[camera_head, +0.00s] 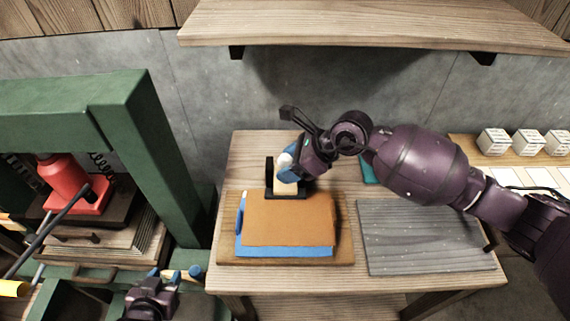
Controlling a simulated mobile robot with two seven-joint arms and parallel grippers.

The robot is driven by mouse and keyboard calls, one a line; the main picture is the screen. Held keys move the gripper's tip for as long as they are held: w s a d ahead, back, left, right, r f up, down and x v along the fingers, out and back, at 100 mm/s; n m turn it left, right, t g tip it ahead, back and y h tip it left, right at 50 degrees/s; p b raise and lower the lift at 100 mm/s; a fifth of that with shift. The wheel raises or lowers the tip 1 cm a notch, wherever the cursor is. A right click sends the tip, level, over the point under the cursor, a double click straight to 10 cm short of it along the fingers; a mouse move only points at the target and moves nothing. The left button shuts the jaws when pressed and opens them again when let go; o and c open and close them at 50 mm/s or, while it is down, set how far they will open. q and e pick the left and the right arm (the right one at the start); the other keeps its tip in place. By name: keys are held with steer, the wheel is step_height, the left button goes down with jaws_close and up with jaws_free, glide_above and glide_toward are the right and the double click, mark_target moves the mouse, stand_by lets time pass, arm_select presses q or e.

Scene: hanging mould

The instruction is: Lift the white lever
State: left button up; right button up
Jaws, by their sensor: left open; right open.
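No part stands out clearly as a white lever. A pale piece (286,187) shows inside a small black frame (269,178) on the wooden table; I cannot tell whether it is the lever. My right gripper (287,168), with blue fingertips, is open just above this frame and partly hides it. I cannot tell whether it touches. My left gripper (174,272) is open at the bottom left, in front of the green press and left of the table, with nothing clearly between its fingers.
Brown and blue sheets (290,218) lie on a board in front of the frame. A grey ridged panel (430,240) lies to the right. The green press (150,130) with a red jack (66,182) stands left. A wooden shelf (370,25) hangs above. White blocks (493,141) stand far right.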

steer(key=shift+x, duration=0.8)
jaws_close()
